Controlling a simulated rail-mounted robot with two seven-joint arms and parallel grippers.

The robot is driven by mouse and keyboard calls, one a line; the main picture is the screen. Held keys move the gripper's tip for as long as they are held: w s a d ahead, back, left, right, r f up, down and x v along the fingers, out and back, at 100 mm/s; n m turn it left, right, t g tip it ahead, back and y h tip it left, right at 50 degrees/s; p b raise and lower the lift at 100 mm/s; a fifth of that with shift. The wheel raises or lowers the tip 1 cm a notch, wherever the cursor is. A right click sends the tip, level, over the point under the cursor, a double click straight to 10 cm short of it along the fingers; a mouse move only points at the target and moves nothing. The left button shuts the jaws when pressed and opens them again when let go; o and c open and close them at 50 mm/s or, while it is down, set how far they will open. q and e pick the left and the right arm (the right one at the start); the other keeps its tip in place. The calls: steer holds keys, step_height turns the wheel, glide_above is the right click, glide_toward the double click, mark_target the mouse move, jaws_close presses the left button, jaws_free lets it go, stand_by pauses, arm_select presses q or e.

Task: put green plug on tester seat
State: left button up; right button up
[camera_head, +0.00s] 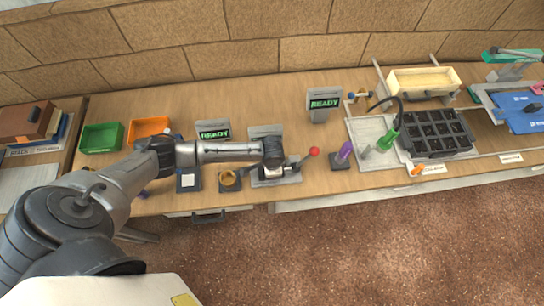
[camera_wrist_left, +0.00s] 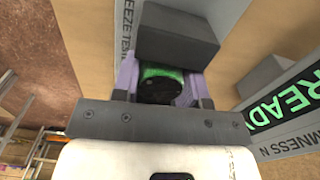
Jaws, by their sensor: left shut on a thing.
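The green plug (camera_wrist_left: 160,72) is between the pale purple fingers of my left gripper (camera_wrist_left: 160,88) in the left wrist view; its near end looks dark. The left gripper is shut on it. In the head view my left arm reaches over the squeeze tester (camera_head: 266,132), a grey stand with a red-knobbed lever (camera_head: 314,152). There the wrist hides the plug and most of the tester's seat. In the wrist view a dark grey block (camera_wrist_left: 177,35) is just beyond the plug; I cannot tell whether they touch. My right gripper is in neither view.
READY screens stand left (camera_head: 214,131) and right (camera_head: 324,103) of the tester. A brass ring (camera_head: 229,179) and a purple piece (camera_head: 346,150) flank it. A black multi-cell tray (camera_head: 436,133) is right; green (camera_head: 101,138) and orange (camera_head: 149,127) bins are left.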

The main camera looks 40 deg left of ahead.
arm_select(q)
steer(key=o, duration=0.9)
step_height(320, 180, up, 11)
steer(key=shift+f+p, duration=0.1)
steer(key=shift+p, duration=0.65)
steer(key=s+d+r+t+h, duration=0.2)
steer(key=s+d, duration=0.9)
steer(key=s+a+r+n+t+y, duration=0.1)
steer(key=s+a+n, duration=0.4)
steer(key=s, duration=0.5)
steer(key=shift+a+r+t+y, duration=0.35)
steer(key=shift+a+r, duration=0.2)
steer(key=shift+r, duration=0.3)
steer(key=shift+w, duration=0.1)
